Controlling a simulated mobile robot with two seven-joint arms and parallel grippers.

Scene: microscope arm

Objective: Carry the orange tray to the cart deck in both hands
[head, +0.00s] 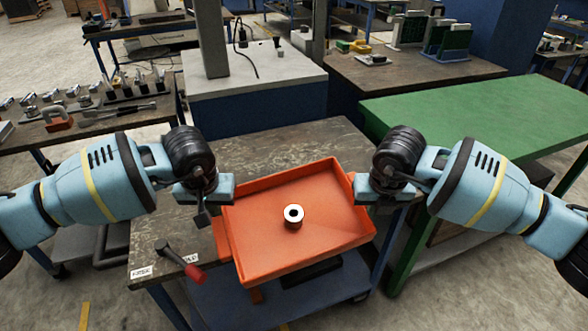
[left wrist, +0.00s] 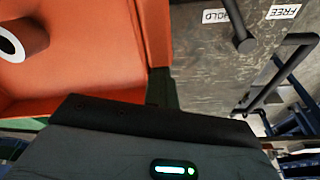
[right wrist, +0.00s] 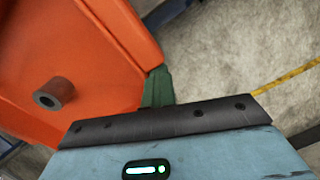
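The orange tray (head: 262,250) is between my two grippers, over the front part of the scuffed grey-brown cart deck (head: 270,150) and reaching past its front edge. Its left front corner looks lower in the head view. A small hollow cylinder with a pale top (head: 293,216) stands in it. My left gripper (head: 210,200) is at the tray's left side and my right gripper (head: 365,190) at its right side. Both appear shut on the tray's sides; the wrist bodies hide much of the fingers. Whether the tray's underside touches the deck is hidden.
A red-handled lever (head: 185,264) sits at the deck's front left beside FREE and HOLD labels (left wrist: 283,12). A green table (head: 480,115) stands to the right, a grey-topped block (head: 255,85) behind, and a tool bench (head: 80,120) at left. The deck's back is clear.

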